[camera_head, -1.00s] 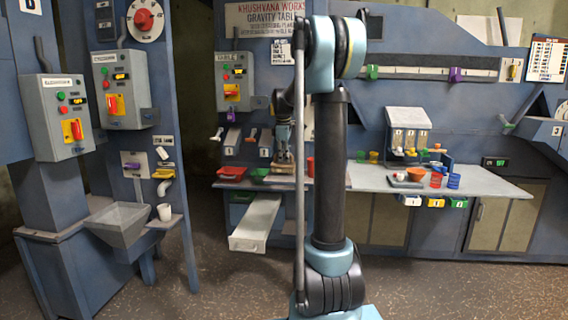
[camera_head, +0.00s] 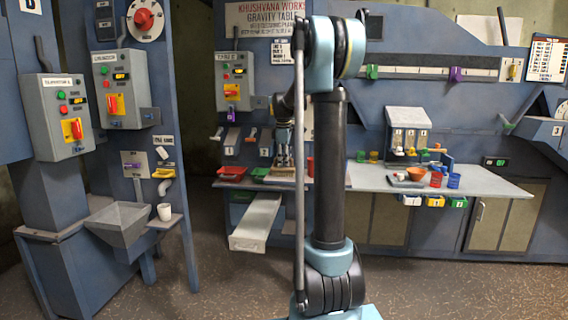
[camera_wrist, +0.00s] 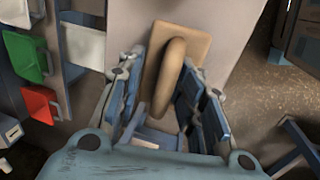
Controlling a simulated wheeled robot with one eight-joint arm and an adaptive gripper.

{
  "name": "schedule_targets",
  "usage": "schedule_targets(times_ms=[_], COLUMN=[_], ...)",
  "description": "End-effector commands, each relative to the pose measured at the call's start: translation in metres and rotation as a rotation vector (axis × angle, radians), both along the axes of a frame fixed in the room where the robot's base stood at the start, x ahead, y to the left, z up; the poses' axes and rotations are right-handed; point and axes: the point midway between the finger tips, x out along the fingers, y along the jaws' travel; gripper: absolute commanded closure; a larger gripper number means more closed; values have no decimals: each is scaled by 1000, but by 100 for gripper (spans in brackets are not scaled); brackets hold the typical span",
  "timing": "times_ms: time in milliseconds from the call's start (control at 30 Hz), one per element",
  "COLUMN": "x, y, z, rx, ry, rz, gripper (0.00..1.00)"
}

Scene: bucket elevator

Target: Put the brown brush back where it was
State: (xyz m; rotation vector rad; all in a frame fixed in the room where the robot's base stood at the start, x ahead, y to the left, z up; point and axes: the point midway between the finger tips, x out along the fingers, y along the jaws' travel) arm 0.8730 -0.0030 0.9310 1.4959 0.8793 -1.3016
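The brown brush (camera_wrist: 190,48) shows in the wrist view as a tan block with a long rounded handle (camera_wrist: 170,72) facing the camera. It is against a pale grey surface (camera_wrist: 228,45). My gripper (camera_wrist: 165,92) has its blue fingers spread on either side of the handle, with what look like small gaps. Its far end is clear of the fingers. In the head view my gripper (camera_head: 283,145) is low at the back counter, left of my arm column.
Red (camera_wrist: 41,104) and green (camera_wrist: 25,55) trays lie left of my gripper in the wrist view. A pale chute (camera_head: 256,222) juts out below the counter. An orange bowl (camera_head: 416,174) and several coloured cups stand on the counter's right part (camera_head: 485,184). Open floor lies in front.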

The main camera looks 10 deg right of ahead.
Motion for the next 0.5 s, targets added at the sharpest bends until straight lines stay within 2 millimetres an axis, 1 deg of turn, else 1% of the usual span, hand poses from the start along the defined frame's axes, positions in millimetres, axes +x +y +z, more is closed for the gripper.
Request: schedule_targets(times_ms=[167, 500], x=[-5, -15], y=[1, 4], z=[21, 84], rx=[0, 0], ry=[0, 0], rz=[0, -1], gripper=[66, 66])
